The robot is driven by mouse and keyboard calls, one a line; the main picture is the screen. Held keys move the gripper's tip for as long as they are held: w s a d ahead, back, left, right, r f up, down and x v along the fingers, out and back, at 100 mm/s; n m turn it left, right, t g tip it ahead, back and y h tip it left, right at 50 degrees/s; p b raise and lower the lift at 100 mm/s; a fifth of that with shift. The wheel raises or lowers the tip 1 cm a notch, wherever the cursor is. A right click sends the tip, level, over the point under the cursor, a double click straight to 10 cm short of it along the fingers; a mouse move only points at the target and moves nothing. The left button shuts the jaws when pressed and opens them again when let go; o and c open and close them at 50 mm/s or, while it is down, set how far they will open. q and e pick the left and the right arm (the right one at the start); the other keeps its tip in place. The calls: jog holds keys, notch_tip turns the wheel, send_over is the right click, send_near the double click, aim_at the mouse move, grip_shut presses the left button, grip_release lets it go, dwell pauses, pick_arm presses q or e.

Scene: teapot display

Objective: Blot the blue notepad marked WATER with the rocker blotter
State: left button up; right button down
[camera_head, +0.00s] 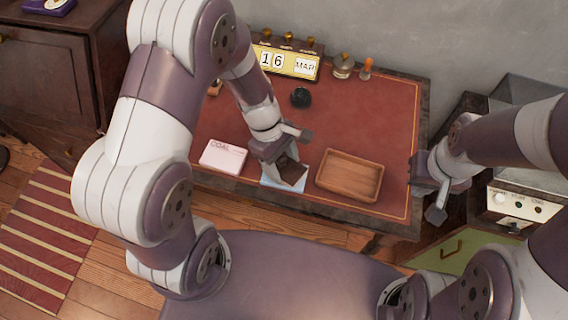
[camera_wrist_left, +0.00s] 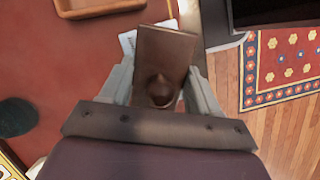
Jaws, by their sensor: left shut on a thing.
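The rocker blotter (camera_wrist_left: 164,58) is a dark brown wooden block with a round knob. My left gripper (camera_head: 282,160) is shut on it, and the knob sits between the fingers in the left wrist view (camera_wrist_left: 162,95). The blotter is over the light blue notepad (camera_head: 284,184) at the desk's front edge and hides most of it, including any marking. Whether the blotter touches the pad I cannot tell. My right gripper (camera_head: 432,197) is beyond the desk's right edge, away from the pad; its opening is unclear.
A pink notepad marked COAL (camera_head: 223,157) lies left of the blue one. A wooden tray (camera_head: 349,176) stands close on the right. A dark round object (camera_head: 300,97), a calendar (camera_head: 286,62) and a small brass item (camera_head: 343,66) stand further back on the red desk top (camera_head: 375,120).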

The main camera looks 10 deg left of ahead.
dwell(0.3)
pick_arm(q)
jog(key=shift+r, duration=0.15)
jog(key=shift+s+d+t+y+p, duration=0.15)
jog(key=shift+y+p, duration=0.3)
jog(key=shift+p, duration=0.8)
jog(key=shift+w+d+t+y+p, duration=0.1)
jog(key=shift+d+t+y+p, duration=0.25)
jog(key=shift+p, duration=0.9)
jog(key=shift+a, duration=0.15)
